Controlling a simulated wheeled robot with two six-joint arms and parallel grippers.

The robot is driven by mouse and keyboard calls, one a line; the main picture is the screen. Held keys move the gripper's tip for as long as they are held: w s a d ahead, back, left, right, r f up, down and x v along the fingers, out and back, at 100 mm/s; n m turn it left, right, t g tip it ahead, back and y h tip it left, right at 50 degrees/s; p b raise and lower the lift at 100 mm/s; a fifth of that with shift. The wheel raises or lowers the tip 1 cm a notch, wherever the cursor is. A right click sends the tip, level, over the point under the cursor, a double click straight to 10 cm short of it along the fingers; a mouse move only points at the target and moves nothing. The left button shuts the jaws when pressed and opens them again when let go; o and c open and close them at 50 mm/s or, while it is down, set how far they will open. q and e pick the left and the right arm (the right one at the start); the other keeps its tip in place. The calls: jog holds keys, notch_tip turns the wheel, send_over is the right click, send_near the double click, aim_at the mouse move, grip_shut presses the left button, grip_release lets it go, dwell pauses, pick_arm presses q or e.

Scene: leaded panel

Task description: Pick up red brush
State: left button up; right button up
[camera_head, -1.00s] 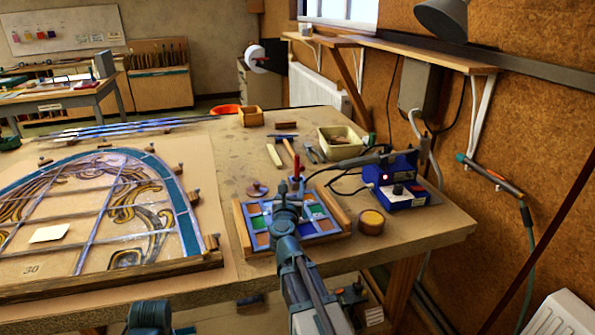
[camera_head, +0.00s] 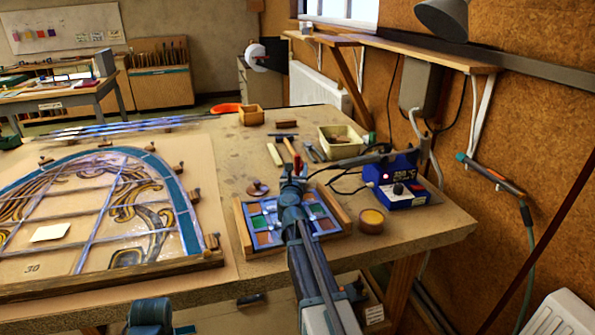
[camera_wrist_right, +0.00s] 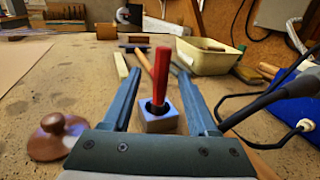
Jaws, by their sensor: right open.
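The red brush (camera_wrist_right: 161,75) stands upright in a small blue-grey block (camera_wrist_right: 160,120) on the workbench. In the head view the red brush (camera_head: 297,166) shows just beyond the end of my right arm. My right gripper (camera_wrist_right: 158,72) is open and empty, with one finger on each side of the brush and its block. In the head view the right gripper (camera_head: 293,181) hides the block. My left gripper's fingers do not show.
A tray of coloured glass pieces (camera_head: 336,203) lies under my right arm. A round wooden knob (camera_wrist_right: 53,137), a cream bin (camera_wrist_right: 205,58), hammer and blue soldering station (camera_head: 397,186) are near. The leaded panel (camera_head: 95,215) fills the bench's left.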

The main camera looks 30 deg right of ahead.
aim_at(297, 164)
jog(key=x, duration=0.3)
jog(key=shift+w+d, duration=0.1)
jog(key=shift+d, duration=0.1)
jog(key=shift+r, duration=0.1)
grip_shut()
